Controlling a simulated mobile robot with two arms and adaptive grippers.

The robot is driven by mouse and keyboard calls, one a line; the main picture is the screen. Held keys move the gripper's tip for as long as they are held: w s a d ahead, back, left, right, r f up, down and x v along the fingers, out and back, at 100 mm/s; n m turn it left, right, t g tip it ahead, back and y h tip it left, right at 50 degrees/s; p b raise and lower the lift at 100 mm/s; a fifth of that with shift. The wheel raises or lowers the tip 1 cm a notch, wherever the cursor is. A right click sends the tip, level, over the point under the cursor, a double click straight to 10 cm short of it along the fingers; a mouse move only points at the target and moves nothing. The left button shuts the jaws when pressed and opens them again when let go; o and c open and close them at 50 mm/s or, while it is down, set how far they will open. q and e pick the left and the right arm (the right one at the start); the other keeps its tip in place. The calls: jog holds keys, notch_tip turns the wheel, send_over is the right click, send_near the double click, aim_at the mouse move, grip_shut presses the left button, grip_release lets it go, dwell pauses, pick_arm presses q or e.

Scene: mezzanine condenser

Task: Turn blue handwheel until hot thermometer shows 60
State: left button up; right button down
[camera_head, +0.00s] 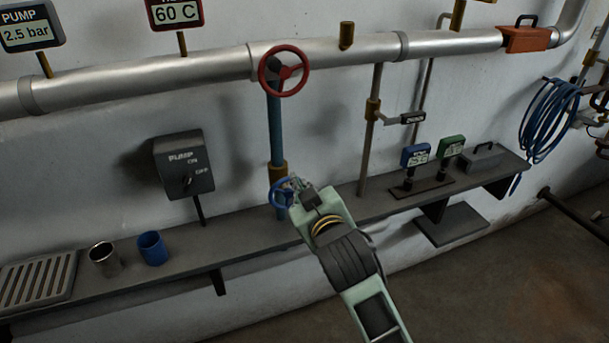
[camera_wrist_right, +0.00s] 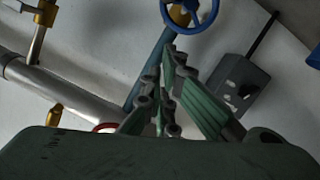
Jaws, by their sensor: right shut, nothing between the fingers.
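The blue handwheel (camera_head: 280,196) sits low on the blue vertical pipe, just above the shelf, partly hidden by my right gripper. My right gripper (camera_head: 289,184) is at the wheel with its fingers shut and nothing between them. In the right wrist view the closed fingers (camera_wrist_right: 170,52) point toward the lower rim of the blue handwheel (camera_wrist_right: 190,31); I cannot tell whether they touch it. A red-framed display (camera_head: 176,12) above the big pipe reads 60 C; its label is cut off by the top edge. My left gripper is not in view.
A red handwheel (camera_head: 284,70) is higher on the same pipe. A pump switch box (camera_head: 184,164) is to the left. The shelf (camera_head: 244,240) holds a metal cup (camera_head: 105,259), a blue cup (camera_head: 152,248) and small blue (camera_head: 415,155) and green (camera_head: 452,146) displays.

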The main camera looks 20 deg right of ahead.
jog(key=w+d+f+p, duration=0.2)
jog(key=w+f, duration=0.3)
jog(key=w, duration=0.3)
jog(key=shift+w+d+f+p, duration=0.15)
jog(key=shift+w+f+p, duration=0.25)
jog(key=shift+p, duration=0.15)
jog(key=shift+d+f, duration=0.35)
jog(key=shift+f, duration=0.05)
